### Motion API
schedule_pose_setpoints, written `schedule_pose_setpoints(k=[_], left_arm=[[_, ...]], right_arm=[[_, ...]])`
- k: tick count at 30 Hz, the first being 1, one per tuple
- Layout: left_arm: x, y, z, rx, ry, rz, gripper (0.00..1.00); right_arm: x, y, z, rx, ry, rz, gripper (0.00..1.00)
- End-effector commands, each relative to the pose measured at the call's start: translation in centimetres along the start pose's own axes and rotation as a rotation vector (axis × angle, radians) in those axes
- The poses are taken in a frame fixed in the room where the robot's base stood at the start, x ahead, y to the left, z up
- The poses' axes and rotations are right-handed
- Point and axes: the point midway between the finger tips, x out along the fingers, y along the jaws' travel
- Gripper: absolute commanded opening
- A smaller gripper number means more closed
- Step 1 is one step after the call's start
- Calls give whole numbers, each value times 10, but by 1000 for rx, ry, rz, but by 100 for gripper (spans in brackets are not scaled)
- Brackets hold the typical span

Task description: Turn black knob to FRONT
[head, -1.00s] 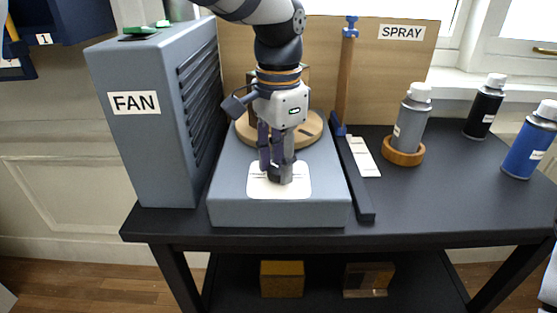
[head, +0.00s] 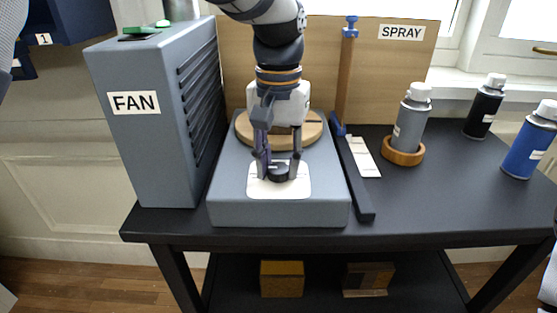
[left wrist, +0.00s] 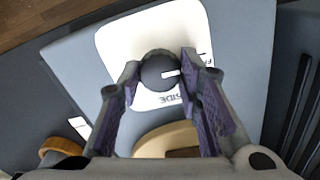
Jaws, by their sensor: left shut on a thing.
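The round black knob (head: 278,172) sits on a white dial plate (head: 300,190) on top of a grey box (head: 280,213). My left gripper (head: 279,172) points down with one finger on each side of the knob, shut on it. In the left wrist view the knob (left wrist: 160,72) sits between the fingertips (left wrist: 160,78). Its white pointer mark points to the right in that view, close to a partly hidden label starting with F. The SIDE label (left wrist: 174,99) reads upside down below the knob. My right gripper is not in view.
A tall grey FAN unit (head: 150,150) stands left of the box. A wooden disc (head: 245,130) lies behind the dial. A dark bar (head: 360,190), a grey spray can (head: 411,120) in a wooden ring, and black (head: 484,108) and blue (head: 529,142) cans are right. The table's front right is clear.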

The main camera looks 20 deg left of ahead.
Motion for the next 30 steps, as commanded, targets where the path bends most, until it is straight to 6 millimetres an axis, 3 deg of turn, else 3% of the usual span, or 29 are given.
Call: schedule_pose_setpoints(k=[19, 20, 22, 30], left_arm=[[1, 0, 0, -48, -2, 0, 4], [1, 0, 0, -48, -2, 0, 34], [1, 0, 0, -48, -2, 0, 50], [0, 0, 0, -47, -1, 0, 52]], right_arm=[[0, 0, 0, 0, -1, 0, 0], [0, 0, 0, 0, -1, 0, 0], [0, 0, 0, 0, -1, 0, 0], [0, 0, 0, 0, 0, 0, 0]])
